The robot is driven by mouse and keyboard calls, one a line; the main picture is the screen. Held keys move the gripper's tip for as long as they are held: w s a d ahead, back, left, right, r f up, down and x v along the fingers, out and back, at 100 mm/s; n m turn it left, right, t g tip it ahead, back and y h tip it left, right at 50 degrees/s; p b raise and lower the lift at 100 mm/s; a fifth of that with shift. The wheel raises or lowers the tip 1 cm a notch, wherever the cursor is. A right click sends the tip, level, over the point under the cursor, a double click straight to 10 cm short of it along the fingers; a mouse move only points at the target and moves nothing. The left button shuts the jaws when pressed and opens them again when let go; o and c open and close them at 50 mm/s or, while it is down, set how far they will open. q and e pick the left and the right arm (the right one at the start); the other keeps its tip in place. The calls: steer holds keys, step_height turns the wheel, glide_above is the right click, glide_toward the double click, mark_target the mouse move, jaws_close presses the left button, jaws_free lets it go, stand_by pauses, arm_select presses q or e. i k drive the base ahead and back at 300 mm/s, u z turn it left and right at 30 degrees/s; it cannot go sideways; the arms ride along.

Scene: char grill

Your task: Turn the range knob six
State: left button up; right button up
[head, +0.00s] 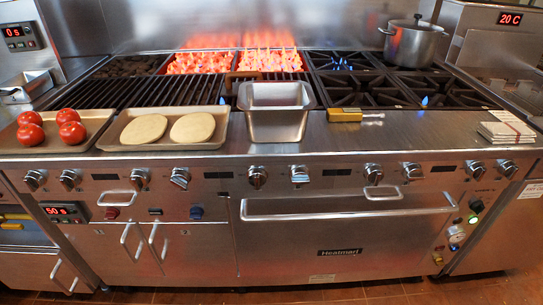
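A row of several metal range knobs runs along the front panel of the stainless range (330,215). Counted from the left, the sixth knob (299,175) sits right of the panel's middle, above the oven door handle (350,213). I cannot read any number by it, so I cannot tell whether it is knob six. Its neighbours are a knob on the left (257,177) and a knob on the right (373,173). Neither of my grippers is in view, and nothing touches the knobs.
Tomatoes (70,133) on a tray, two flat dough rounds (143,129) on another tray, a metal pan (275,112), a yellow-handled tool (345,115) and folded cloths (505,131) lie along the front ledge. A pot (414,44) stands at back right. Burners show flames.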

mark_target(299, 175)
steer(key=k, duration=0.5)
steer(key=u, duration=1.8)
steer(key=i, duration=1.25)
steer(key=z, duration=1.95)
